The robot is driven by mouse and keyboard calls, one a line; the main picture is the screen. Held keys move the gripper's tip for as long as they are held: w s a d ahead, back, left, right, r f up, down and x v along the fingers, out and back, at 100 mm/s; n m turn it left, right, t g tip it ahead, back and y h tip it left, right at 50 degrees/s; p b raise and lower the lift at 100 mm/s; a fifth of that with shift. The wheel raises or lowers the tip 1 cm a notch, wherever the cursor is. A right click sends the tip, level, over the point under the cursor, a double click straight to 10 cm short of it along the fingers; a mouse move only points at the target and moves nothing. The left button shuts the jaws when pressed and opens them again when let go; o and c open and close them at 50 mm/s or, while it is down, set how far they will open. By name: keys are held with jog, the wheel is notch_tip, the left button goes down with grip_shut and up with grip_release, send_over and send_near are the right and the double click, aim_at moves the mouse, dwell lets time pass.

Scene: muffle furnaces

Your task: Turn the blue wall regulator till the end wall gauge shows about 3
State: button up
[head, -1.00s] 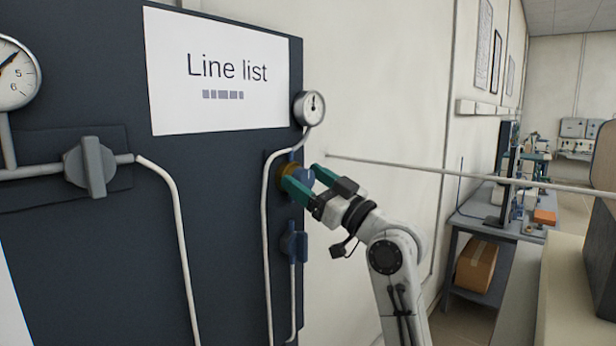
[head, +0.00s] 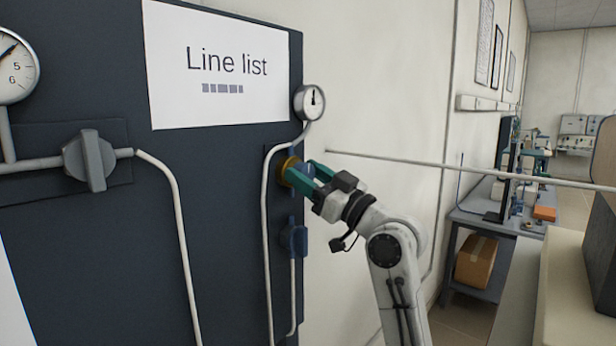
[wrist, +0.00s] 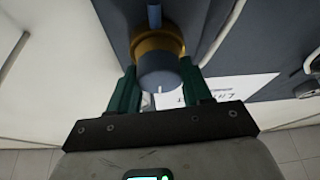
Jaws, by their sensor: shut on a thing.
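The blue regulator knob (wrist: 158,74) with a brass collar (wrist: 157,42) shows in the wrist view between my gripper's two green fingers. In the head view my gripper (head: 308,172) is shut on this knob, and the fingers hide much of it; the brass collar (head: 288,168) shows at its left. A white line marks the knob's end face in the wrist view. The small round gauge (head: 309,102) sits above the knob at the panel's edge. Its needle points roughly upward; its numbers are too small to read.
A second blue valve (head: 293,238) sits just below on the dark panel (head: 225,200). A large gauge (head: 12,68) and a grey handle (head: 90,160) are at left. A thin rail (head: 450,172) runs along the right behind my arm. A bench (head: 480,225) stands farther right.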

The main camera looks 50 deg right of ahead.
jog(key=shift+f+n+b, duration=0.1)
jog(key=shift+n+b, duration=0.2)
jog(key=shift+b, duration=0.55)
jog(key=o, duration=1.1)
jog(key=shift+c, duration=0.2)
jog(key=shift+s+f, duration=0.2)
jog(key=shift+s, duration=0.3)
jog(key=b+v, duration=0.3)
jog(key=v, duration=0.6)
jog(key=shift+s, duration=0.35)
jog(key=shift+d, duration=0.15)
